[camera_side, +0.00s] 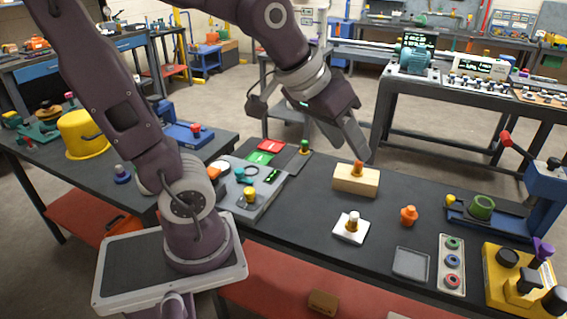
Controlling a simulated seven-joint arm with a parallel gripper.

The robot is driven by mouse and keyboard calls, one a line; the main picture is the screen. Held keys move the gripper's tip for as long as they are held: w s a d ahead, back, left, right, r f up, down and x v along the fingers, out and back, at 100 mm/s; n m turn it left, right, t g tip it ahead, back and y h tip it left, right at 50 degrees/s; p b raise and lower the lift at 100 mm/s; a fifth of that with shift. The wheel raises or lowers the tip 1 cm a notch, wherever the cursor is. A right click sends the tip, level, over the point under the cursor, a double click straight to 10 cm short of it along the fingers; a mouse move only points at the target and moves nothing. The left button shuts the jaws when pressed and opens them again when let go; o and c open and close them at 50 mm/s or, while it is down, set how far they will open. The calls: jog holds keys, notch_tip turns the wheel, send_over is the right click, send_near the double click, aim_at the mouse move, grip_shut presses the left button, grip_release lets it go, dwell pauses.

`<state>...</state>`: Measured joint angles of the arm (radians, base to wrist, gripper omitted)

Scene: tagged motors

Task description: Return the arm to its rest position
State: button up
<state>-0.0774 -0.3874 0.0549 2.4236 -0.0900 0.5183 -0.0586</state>
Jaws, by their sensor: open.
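My gripper (358,142) hangs in the air over the dark workbench (315,221), its fingers pointing down and to the right. The fingertips are just above and beside an orange knob-like piece (358,167) that stands on a light wooden block (355,182). From this angle I cannot tell whether the fingers touch the orange piece. I see nothing held between the fingers. The arm is stretched from its base at the lower left over the bench.
A white square with a brass piece (351,227), an orange piece (409,215), a grey tray (410,263) and a panel of coloured rings (452,264) lie right of centre. A grey control box (245,189) is at left. A blue lever device (546,180) stands at right.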

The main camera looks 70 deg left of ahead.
jog(key=s+d+m+g, duration=0.1)
jog(key=s+d+m, duration=0.1)
jog(key=s, duration=1)
jog(key=shift+d+f+m, duration=0.2)
jog(key=shift+f+m, duration=0.1)
jog(key=shift+m, duration=0.2)
